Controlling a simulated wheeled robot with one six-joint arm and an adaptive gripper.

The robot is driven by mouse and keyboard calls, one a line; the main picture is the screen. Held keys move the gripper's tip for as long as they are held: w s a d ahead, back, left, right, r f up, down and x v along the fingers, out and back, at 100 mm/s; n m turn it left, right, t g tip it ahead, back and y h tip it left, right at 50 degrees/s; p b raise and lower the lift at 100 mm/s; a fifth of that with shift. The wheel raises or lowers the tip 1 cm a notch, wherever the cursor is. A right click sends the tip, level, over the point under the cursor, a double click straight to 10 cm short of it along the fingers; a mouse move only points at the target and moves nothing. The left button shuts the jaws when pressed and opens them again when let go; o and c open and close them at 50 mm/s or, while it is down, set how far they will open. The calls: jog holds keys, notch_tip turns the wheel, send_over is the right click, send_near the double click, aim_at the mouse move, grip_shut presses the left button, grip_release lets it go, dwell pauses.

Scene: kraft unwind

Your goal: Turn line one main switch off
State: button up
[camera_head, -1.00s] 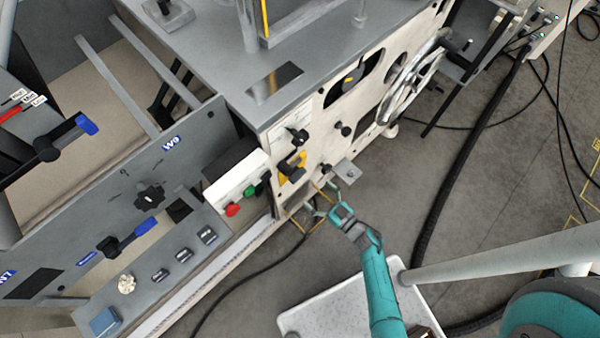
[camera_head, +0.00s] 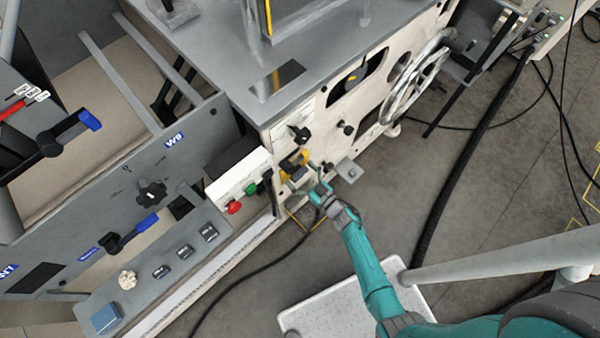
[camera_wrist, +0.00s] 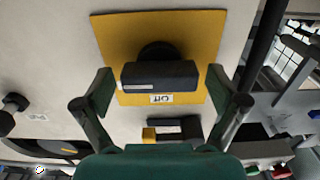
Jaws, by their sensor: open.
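The main switch is a black bar handle (camera_wrist: 160,75) on a yellow plate (camera_wrist: 204,30) in the wrist view. The bar lies across the picture, and a white label reading "OFF", upside down, shows beside it. In the head view the yellow plate (camera_head: 302,158) is on the cream machine face, partly covered by black parts. My gripper (camera_wrist: 163,92) is open, with one finger on each side of the black bar and gaps between. In the head view my gripper (camera_head: 304,183) is close to the panel, just below the plate. I cannot tell whether it touches the switch.
A box with a red button (camera_head: 234,207) and a green button (camera_head: 251,188) stands left of the gripper. A black knob (camera_head: 299,133) is above the plate. A grey bracket (camera_head: 349,170) juts out at the right, and a handwheel (camera_head: 413,83) is farther right.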

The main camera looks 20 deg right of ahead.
jog(key=c, duration=1.1)
jog(key=shift+c, duration=0.2)
jog(key=shift+n, duration=0.3)
jog(key=n, duration=0.4)
jog(key=shift+a, duration=0.15)
jog(key=n, duration=0.9)
jog(key=shift+s+a+f, duration=0.1)
jog(key=shift+f, duration=0.05)
jog(key=shift+f+n, duration=0.1)
jog(key=shift+n, duration=2)
